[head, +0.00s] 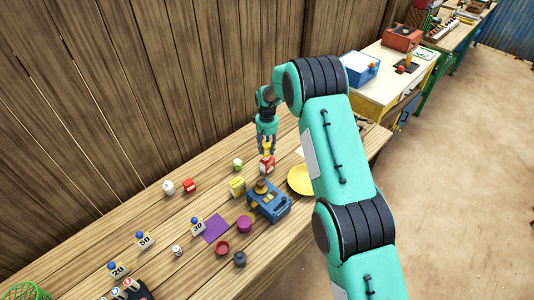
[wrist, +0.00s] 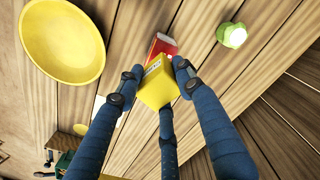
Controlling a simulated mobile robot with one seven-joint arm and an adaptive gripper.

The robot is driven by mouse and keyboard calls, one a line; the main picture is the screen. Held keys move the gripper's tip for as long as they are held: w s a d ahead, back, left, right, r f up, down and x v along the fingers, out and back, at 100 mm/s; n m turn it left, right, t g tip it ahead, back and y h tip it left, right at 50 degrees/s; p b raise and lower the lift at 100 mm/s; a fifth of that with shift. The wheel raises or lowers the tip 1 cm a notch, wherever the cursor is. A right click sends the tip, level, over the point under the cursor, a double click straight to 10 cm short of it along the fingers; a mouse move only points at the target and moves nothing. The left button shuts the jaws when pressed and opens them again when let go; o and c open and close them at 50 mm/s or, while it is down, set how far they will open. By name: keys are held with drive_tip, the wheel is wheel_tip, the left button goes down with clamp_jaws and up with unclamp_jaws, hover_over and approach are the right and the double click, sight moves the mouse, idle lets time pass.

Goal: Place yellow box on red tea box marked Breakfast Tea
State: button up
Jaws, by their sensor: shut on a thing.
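My gripper (head: 266,146) is shut on a small yellow box (wrist: 157,87), holding it between its fingers. In the head view the held yellow box shows only in part between the fingers. A red tea box (head: 267,166) stands on the table right below it. In the wrist view the red box (wrist: 163,46) shows just beyond the yellow box, which covers part of it. I cannot tell whether the two boxes touch. The lettering on the red box is too small to read.
A yellow plate (head: 301,179) lies right of the red box. A blue scale-like device (head: 269,201) and another yellow box (head: 237,186) stand nearer. A purple sheet (head: 215,228) and numbered stands are at the near left.

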sight(267, 153)
drive_tip(key=shift+f, duration=1.7)
drive_tip(key=shift+f, duration=0.2)
drive_tip(key=o, duration=1.2)
drive_tip(key=shift+r, duration=0.15)
wheel_tip(267, 153, up, 12)
drive_tip(key=shift+r, duration=0.1)
